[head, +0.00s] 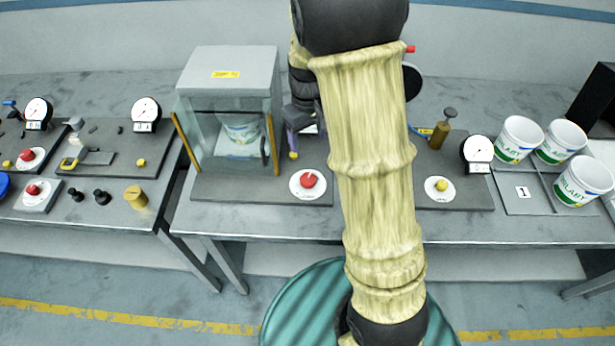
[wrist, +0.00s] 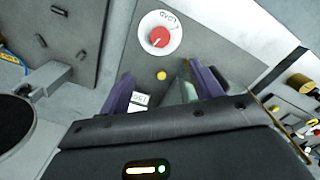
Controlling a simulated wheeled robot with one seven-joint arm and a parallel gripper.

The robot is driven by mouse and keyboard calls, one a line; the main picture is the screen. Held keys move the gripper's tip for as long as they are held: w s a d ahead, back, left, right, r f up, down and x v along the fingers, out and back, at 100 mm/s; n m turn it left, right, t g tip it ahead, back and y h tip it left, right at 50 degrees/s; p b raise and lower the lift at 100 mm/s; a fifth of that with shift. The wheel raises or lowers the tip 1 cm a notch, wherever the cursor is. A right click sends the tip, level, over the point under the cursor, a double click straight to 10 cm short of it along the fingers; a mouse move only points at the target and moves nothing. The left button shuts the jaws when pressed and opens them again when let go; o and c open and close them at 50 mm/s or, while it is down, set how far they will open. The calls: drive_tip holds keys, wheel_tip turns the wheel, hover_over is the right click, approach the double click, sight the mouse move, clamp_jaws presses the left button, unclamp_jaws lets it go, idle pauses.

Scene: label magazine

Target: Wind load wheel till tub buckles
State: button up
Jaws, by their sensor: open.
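The grey test frame (head: 225,110) stands on the bench with a white tub (head: 240,128) upright inside it; no buckling is evident in this view. A dark round disc (head: 412,82) with a red knob (head: 410,48) shows behind my arm and may be the load wheel; my arm hides part of it. My gripper (head: 293,140) is to the right of the frame, partly hidden by my arm. In the wrist view, my gripper's two purple fingers (wrist: 162,88) are apart, and I see nothing held between them. A small display (wrist: 140,99) shows behind the left finger.
A red dial knob (head: 308,180) and a yellow button (head: 293,155) are near my gripper. At right are a brass-coloured part (head: 439,135), a gauge (head: 478,150) and several tubs (head: 520,138). Another bench with gauges and small parts stands at left (head: 100,190).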

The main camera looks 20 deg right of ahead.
sight(308, 178)
drive_tip(key=shift+f, duration=0.1)
wheel_tip(308, 178, down, 17)
drive_tip(key=p, duration=0.3)
drive_tip(key=shift+f, duration=0.15)
idle(0.3)
drive_tip(key=c, duration=1)
